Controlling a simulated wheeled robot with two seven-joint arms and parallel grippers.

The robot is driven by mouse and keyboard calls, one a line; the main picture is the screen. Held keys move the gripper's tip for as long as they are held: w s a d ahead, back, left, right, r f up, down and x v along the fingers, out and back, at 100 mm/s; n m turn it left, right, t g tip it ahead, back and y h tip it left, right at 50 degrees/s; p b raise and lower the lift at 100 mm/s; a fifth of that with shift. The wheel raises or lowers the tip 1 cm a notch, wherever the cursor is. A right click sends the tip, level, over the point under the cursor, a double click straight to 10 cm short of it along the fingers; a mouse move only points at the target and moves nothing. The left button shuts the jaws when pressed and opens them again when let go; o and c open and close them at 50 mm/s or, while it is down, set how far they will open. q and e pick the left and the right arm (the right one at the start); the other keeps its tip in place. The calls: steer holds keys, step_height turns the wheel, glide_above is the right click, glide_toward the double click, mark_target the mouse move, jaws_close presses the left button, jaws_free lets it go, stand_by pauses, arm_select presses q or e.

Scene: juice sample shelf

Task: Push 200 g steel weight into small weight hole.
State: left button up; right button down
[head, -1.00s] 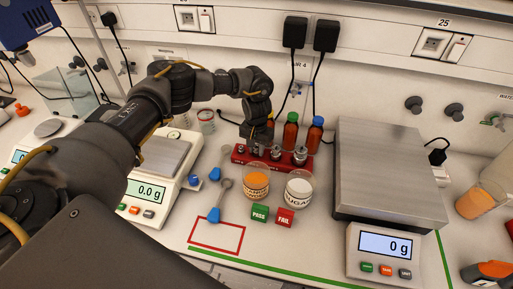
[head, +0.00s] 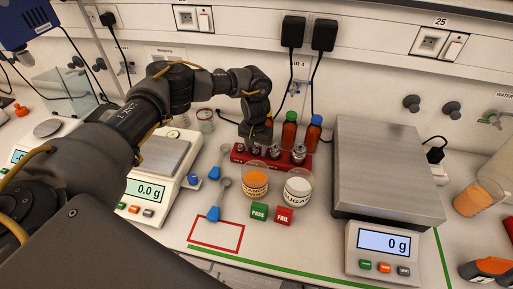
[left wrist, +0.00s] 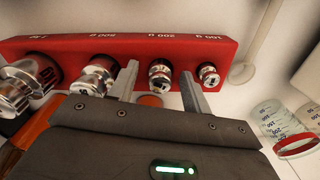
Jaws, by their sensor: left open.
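The red weight rack (head: 236,157) holds a row of steel weights, smallest at the left in the head view. The 200 g steel weight (head: 256,150) is second from the left. In the left wrist view the 200 g weight (left wrist: 160,76) stands by the upside-down 200 g label on the rack (left wrist: 220,52). My left gripper (head: 256,139) is above the rack. Its open fingers (left wrist: 158,72) appear on either side of the 200 g weight, with no visible grip. The weight's base and hole are hidden, so I cannot tell how deep it sits.
The 100 g weight (left wrist: 208,74) and 500 g weight (left wrist: 97,75) are close neighbours of the fingers. Orange bottles (head: 290,132) stand behind the rack. The orange beaker (head: 255,182) and sugar beaker (head: 298,187) stand in front. A large scale (head: 380,165) is to the right.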

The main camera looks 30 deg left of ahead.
mark_target(255, 147)
arm_select(q)
steer(key=shift+s+a+f, duration=0.15)
steer(key=shift+s+f, duration=0.1)
steer(key=shift+f, duration=0.1)
arm_select(e)
steer(key=shift+f, duration=0.1)
arm_select(q)
steer(key=shift+r, duration=0.15)
steer(key=r, duration=0.3)
steer(key=r+b, duration=0.1)
steer(key=r, duration=0.6)
steer(key=shift+w+r+b, duration=0.15)
steer(key=shift+w+b, duration=0.1)
steer(key=shift+b, duration=0.05)
steer(key=shift+r, duration=0.45)
arm_select(e)
steer(key=shift+w+a+f, duration=0.1)
steer(key=shift+a+f, duration=0.15)
steer(key=shift+f, duration=0.5)
arm_select(q)
steer(key=shift+s+f, duration=0.1)
